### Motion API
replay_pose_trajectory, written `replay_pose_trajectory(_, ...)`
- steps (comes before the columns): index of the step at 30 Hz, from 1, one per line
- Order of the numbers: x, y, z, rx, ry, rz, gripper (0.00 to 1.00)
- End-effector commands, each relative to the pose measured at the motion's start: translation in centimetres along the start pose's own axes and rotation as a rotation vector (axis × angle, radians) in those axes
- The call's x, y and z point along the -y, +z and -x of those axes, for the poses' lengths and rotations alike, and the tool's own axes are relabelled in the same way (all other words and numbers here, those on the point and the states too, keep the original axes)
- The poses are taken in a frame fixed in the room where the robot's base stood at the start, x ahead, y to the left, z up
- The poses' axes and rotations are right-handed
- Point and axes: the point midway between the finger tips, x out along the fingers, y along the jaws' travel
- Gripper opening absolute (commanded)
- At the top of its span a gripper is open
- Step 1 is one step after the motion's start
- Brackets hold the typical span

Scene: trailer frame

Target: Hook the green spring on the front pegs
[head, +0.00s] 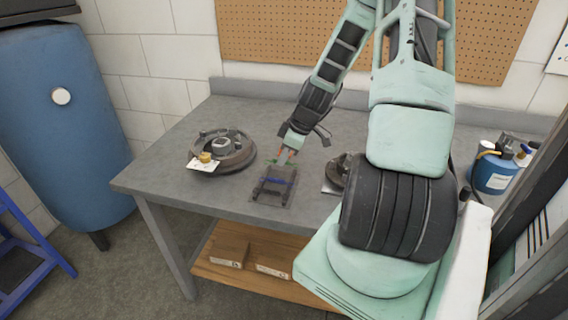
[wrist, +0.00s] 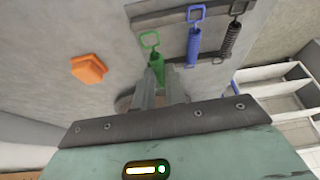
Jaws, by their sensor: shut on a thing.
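My gripper (head: 287,158) is above the bench just behind a small dark rack (head: 285,195). In the wrist view its two fingers (wrist: 165,88) are shut on the green spring (wrist: 155,57). The spring's square end loop (wrist: 150,39) sticks out beyond the fingertips. Only a little green shows at the gripper in the head view. In the wrist view a blue spring (wrist: 194,37) and a black spring (wrist: 233,38) lie side by side on the rack, with the green spring to their left. I cannot make out separate front pegs.
An orange block (wrist: 88,70) is left of the fingers in the wrist view. A round brake part (head: 238,160) with a yellow-topped piece (head: 205,157) stands left of the rack. Another metal part (head: 336,174) is right, partly hidden by my arm. The bench front left is bare.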

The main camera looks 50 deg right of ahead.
Motion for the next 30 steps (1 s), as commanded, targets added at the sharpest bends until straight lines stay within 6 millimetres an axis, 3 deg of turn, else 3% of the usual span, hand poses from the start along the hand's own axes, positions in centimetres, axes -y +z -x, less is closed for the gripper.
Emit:
replay_pose_trajectory(6,-0.1,-1.6,3.9,0.0,0.006,0.002,0.0)
replay_pose_trajectory(10,-0.1,-2.3,5.5,-0.001,0.004,0.001,0.0)
replay_pose_trajectory(30,0.0,-3.8,9.0,0.0,0.0,0.001,0.0)
